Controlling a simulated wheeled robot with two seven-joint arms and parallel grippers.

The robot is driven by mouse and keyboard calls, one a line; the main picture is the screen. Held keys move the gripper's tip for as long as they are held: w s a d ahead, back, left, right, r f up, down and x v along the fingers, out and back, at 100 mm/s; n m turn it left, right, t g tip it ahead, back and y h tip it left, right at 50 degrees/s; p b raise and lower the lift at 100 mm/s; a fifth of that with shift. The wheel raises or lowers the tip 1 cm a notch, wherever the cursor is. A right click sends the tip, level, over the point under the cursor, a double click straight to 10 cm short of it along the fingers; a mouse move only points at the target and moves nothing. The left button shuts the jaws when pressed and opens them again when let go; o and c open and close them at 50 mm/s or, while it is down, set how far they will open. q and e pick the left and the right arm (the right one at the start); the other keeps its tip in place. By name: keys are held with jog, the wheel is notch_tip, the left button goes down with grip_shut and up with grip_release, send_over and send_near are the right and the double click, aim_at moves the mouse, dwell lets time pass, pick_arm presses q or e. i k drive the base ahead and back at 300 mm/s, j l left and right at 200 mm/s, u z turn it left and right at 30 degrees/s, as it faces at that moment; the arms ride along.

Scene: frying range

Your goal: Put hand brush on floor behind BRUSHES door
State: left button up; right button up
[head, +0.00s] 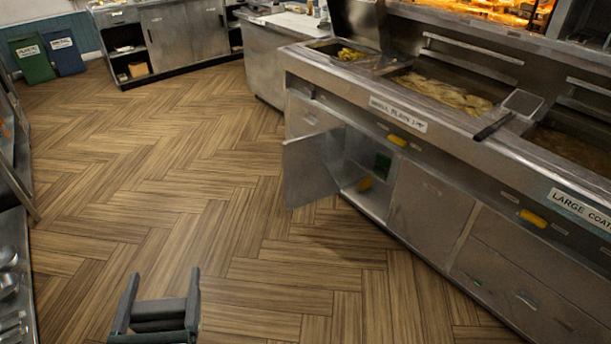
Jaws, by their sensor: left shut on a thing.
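My left gripper (160,292) is at the bottom left, above the wooden floor. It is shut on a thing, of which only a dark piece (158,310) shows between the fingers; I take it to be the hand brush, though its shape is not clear. A cabinet door (308,169) under the frying range stands open, swung out to the left. No BRUSHES label is readable on it. My right gripper is not in view.
The frying range (440,150) runs along the right, with closed panels (430,211) beside the opening. A steel counter (180,35) and green and blue bins (32,60) stand at the back. Metal shelving (14,250) is at the left edge. The floor (150,170) between is clear.

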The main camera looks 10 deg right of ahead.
aim_at(384, 201)
jog(key=i+z, duration=0.2)
jog(key=z, duration=0.25)
jog(key=i+z, duration=0.15)
jog(key=z, duration=0.3)
jog(key=i+j+z, duration=0.15)
jog(key=z, duration=0.25)
jog(key=i+j+z, duration=0.55)
jog(key=j+z, duration=0.25)
jog(key=i+j+z, duration=0.25)
jog(key=j, duration=0.2)
jog(key=i+j, duration=0.1)
jog(key=j, duration=0.4)
jog(key=i+j, duration=0.15)
jog(key=j, duration=0.35)
jog(key=i+j+z, duration=0.1)
jog(key=j, duration=0.4)
